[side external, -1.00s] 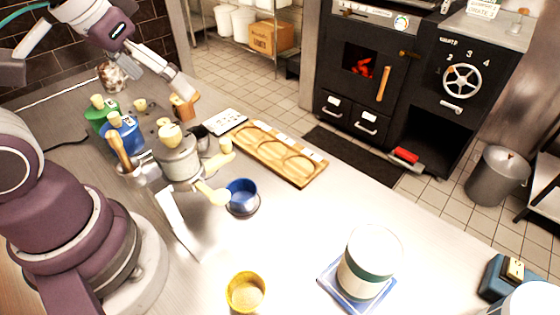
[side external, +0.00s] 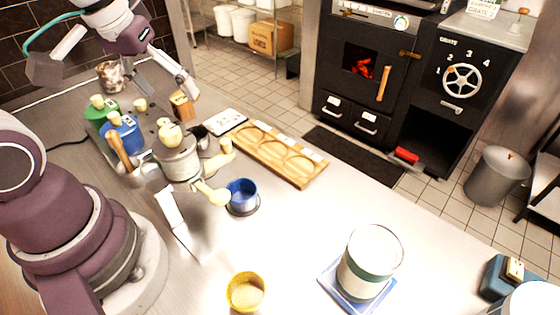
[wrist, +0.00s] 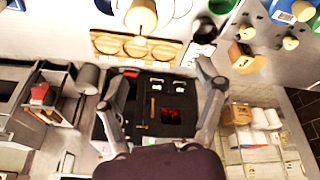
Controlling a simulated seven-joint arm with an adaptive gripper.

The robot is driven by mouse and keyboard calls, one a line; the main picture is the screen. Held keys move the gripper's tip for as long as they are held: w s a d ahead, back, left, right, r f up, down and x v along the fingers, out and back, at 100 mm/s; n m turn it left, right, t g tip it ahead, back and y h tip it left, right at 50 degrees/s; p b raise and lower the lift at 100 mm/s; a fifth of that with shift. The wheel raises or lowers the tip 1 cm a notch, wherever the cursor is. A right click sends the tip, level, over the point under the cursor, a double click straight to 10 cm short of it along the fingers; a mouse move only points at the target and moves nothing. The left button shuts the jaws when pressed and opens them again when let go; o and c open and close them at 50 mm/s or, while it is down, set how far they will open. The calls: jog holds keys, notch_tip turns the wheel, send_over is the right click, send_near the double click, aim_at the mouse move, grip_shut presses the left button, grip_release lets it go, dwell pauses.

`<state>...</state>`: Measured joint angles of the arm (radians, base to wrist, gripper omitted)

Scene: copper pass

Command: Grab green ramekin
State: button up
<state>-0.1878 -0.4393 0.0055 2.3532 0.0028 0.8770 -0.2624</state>
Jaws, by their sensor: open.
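No ramekin that is clearly green shows in the side external view. In the wrist view a green rounded thing (wrist: 222,5) is cut off by the top edge, and I cannot tell whether it is the ramekin. A blue ramekin (side external: 241,193) sits on the counter right of the lidded pot, and a yellow ramekin (side external: 246,291) sits at the front. My gripper (side external: 187,88) is raised at the back left, above the counter's far edge. In the wrist view my gripper (wrist: 165,68) has its fingers spread, with nothing between them.
A lidded pot (side external: 178,160), a blue jug (side external: 123,133) and a green jug (side external: 101,113) crowd the left. A wooden tray (side external: 312,177) lies along the back edge. A large white tub (side external: 370,262) stands front right.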

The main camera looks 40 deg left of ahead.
jog(key=a+f+n+g, duration=0.4)
jog(key=a+f+n, duration=0.5)
jog(key=a+n, duration=0.3)
jog(key=shift+n+h, duration=0.3)
jog(key=shift+n, duration=0.1)
jog(key=f, duration=0.7)
jog(key=d+f, duration=0.1)
jog(key=f, duration=0.2)
jog(key=shift+w+f, duration=0.2)
jog(key=c, duration=0.9)
